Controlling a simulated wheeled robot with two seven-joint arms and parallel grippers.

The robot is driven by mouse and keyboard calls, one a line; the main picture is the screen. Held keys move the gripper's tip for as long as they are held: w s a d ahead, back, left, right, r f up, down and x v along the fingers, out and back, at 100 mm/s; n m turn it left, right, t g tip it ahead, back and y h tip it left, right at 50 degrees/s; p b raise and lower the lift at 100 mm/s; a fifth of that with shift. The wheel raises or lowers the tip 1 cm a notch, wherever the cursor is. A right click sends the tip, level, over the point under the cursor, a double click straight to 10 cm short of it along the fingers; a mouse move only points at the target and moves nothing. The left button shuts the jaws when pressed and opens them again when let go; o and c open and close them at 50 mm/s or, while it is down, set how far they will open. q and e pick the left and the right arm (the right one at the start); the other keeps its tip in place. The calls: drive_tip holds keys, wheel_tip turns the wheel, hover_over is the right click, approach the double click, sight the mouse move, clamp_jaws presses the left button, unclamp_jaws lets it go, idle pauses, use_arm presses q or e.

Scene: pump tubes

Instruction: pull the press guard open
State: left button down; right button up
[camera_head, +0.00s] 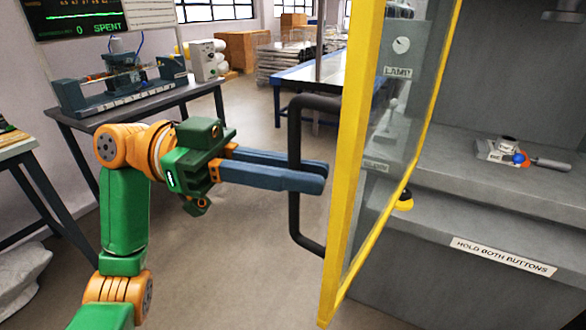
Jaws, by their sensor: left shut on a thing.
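The press guard (349,170) is a clear panel in a yellow frame and stands swung out from the grey press (490,230). Its black handle (294,222) is a tall loop on the left side of the frame. My left gripper (322,178) comes in from the left with its blue fingers shut on the upright bar of the handle. The fingertips reach just past the bar, close to the yellow frame. My right gripper is not in view.
Inside the press, a small metal fixture (500,150) with a blue knob sits on the grey ledge. A yellow and black button (405,200) is behind the guard. A bench (140,100) with equipment stands at the back left. Open floor (240,270) lies left of the guard.

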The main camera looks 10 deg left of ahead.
use_arm(q)
drive_tip(key=c, duration=0.9)
unclamp_jaws()
drive_tip(key=shift+a, duration=0.3)
drive_tip(key=a+b, duration=0.1)
drive_tip(key=a, duration=0.5)
drive_tip(key=shift+w+a, duration=0.2)
